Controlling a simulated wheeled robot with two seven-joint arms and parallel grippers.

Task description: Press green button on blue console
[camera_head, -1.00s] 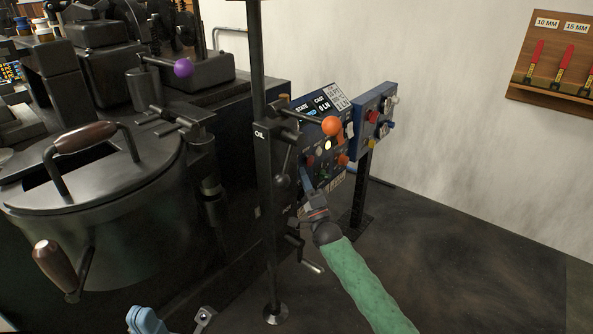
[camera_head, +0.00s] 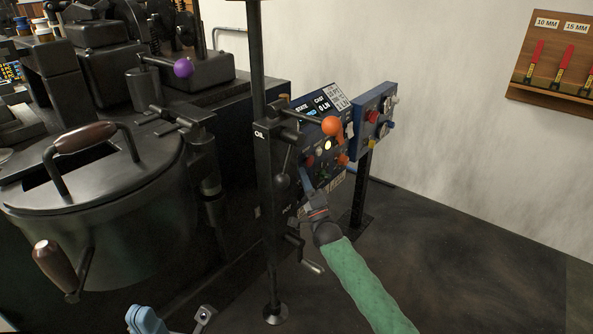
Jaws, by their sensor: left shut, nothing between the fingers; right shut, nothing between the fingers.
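A dark blue console (camera_head: 318,98) with a lit screen stands behind the black machine post, its sloped face carrying several coloured buttons and lamps. I cannot make out a green button among them. A second, brighter blue box (camera_head: 364,122) with several coloured knobs stands just right of it on a black stand. My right gripper (camera_head: 307,183), on the green-sleeved arm, is shut and empty. Its blue tip is at the lower part of the console face, below the buttons; I cannot tell if it touches. My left gripper (camera_head: 145,320) shows only partly at the bottom edge, shut and empty.
A black post (camera_head: 264,170) and a lever with an orange knob (camera_head: 332,125) stand in front of the console and partly hide it. A large black pot (camera_head: 110,240) fills the left. The floor at the right is clear. A wooden tool board (camera_head: 555,70) hangs on the wall.

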